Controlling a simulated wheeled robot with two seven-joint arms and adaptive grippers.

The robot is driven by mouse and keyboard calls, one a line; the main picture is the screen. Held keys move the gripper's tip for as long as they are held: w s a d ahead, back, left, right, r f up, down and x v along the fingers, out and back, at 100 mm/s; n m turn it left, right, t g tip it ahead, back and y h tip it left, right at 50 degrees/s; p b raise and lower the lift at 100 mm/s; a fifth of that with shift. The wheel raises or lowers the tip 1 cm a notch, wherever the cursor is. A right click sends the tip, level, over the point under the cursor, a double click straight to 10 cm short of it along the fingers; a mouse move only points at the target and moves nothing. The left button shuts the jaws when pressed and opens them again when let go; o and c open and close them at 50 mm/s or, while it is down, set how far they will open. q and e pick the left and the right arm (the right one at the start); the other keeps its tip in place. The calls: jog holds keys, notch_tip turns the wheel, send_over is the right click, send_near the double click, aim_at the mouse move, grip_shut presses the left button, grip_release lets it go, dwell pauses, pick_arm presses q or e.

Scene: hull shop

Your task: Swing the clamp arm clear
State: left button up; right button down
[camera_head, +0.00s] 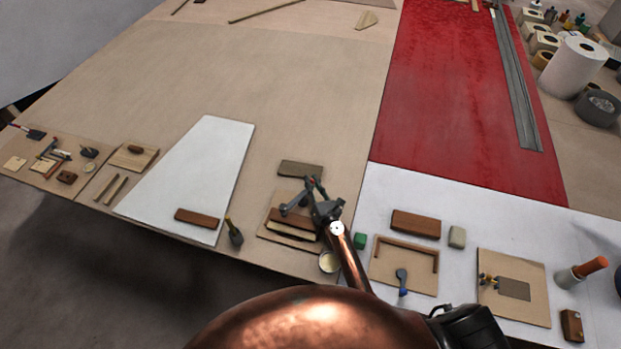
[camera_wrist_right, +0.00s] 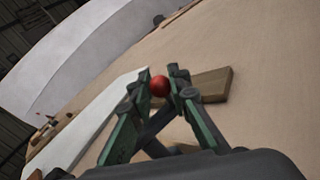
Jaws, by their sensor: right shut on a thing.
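My right gripper (camera_head: 311,188) is over a wooden fixture board (camera_head: 268,235) near the front edge of the table. A red ball knob (camera_wrist_right: 159,86) sits between the fingertips of my right gripper (camera_wrist_right: 160,84), which is shut on it. A small bit of red also shows at the fingertips in the head view. The clamp arm that would carry the knob is mostly hidden by the fingers and wrist. A dark brown block (camera_head: 285,217) lies on the board beside the gripper. My left gripper is not in view.
A grey-brown plate (camera_head: 301,168) lies just behind the gripper. A brush (camera_head: 234,232) and a round tin (camera_head: 329,262) are close by. A green block (camera_head: 360,241) and a board with a blue-knobbed tool (camera_head: 402,280) are to the right. The table behind is mostly clear.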

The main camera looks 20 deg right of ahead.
jog(key=shift+s+d+m+h, duration=0.1)
jog(key=shift+s+m+h, duration=0.15)
jog(key=shift+m+h, duration=0.4)
jog(key=shift+h, duration=0.25)
jog(key=c, duration=1.8)
grip_release()
